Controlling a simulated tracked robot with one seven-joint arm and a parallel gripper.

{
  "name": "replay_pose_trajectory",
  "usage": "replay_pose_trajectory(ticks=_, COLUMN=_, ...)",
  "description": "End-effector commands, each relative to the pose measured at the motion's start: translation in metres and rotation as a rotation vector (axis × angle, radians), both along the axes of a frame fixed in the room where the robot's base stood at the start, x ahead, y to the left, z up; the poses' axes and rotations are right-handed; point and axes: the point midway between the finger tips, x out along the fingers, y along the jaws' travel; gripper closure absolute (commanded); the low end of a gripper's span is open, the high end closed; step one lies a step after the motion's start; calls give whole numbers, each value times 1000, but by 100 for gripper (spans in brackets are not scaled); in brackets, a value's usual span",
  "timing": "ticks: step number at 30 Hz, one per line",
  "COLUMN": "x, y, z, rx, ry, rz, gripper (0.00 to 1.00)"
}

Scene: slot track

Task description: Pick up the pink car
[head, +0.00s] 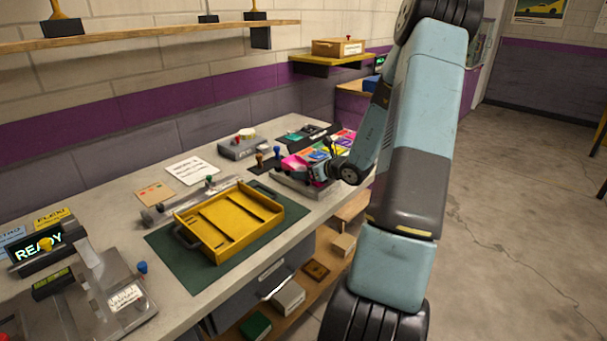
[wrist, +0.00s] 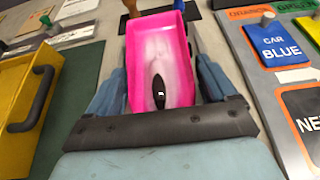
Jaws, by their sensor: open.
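The pink car (wrist: 160,50) fills the middle of the wrist view, a glossy open-topped body with a pale inside and a small black part. In the head view the pink car (head: 297,163) is small and partly covered by my gripper (head: 322,168), at the far part of the bench. In the wrist view my gripper (wrist: 160,88) is open, with one blue-grey finger on each side of the car. I cannot tell whether the fingers touch it. The fingertips and the car's underside are hidden.
A yellow tray (head: 258,195) with a dark handle lies on a green mat (head: 187,268). Beside the car is a grey board (wrist: 262,88) with a blue "CAR BLUE" card (wrist: 280,45). Pegs (head: 277,152) stand close behind the car. A wooden shelf (head: 150,38) is above the bench.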

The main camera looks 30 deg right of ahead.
Motion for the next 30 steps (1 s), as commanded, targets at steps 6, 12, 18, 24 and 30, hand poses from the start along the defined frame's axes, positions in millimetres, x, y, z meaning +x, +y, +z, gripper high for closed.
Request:
replay_pose_trajectory(ticks=6, x=0, y=0, z=0, rx=0, ry=0, rz=0, gripper=31)
replay_pose_trajectory(ticks=12, x=0, y=0, z=0, rx=0, ry=0, rz=0, gripper=50)
replay_pose_trajectory(ticks=18, x=0, y=0, z=0, rx=0, ry=0, rz=0, gripper=60)
replay_pose_trajectory(ticks=24, x=0, y=0, z=2, rx=-1, ry=0, rz=0, gripper=60)
replay_pose_trajectory(ticks=30, x=0, y=0, z=19, rx=-3, ry=-2, rz=0, gripper=60)
